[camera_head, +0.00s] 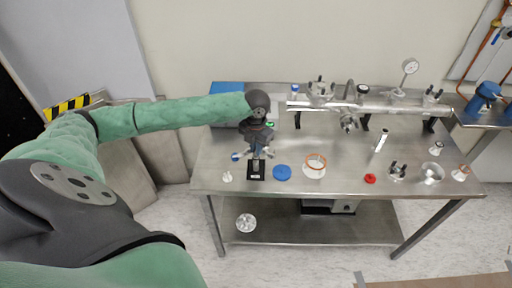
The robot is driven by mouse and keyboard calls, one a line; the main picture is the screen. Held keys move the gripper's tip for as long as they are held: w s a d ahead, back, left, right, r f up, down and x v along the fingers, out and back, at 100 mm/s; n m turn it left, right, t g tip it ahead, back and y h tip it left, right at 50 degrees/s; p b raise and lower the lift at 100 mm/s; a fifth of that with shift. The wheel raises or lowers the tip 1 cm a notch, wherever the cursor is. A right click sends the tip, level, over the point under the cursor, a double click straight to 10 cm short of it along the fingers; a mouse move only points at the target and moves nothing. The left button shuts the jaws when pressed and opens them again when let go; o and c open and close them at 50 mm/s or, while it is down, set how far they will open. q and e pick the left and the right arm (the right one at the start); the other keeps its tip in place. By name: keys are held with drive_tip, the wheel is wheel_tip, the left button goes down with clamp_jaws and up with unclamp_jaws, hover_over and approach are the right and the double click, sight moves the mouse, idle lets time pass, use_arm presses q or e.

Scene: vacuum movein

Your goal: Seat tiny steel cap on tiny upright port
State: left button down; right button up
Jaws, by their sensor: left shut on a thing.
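My left gripper (257,156) reaches in from the left and points down over the left part of the steel table. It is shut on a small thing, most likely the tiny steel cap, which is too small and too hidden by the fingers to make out. Directly below is a small black square base (256,174) near the table's front edge. A thin upright piece seems to stand on it, perhaps the tiny port, but the gripper hides most of it. I cannot tell whether the held thing touches it. My right gripper is not in view.
Beside the base are a blue disc (282,172), a white jar with an orange rim (314,166) and a small white piece (227,176). A blue box (226,88) stands behind. A long steel manifold (375,104) fills the back right. A red ring (370,178) lies front right.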

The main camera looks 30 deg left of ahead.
use_arm(q)
drive_tip(key=shift+f, duration=0.55)
idle(0.7)
drive_tip(key=c, duration=1.3)
unclamp_jaws()
drive_tip(key=shift+c, duration=0.2)
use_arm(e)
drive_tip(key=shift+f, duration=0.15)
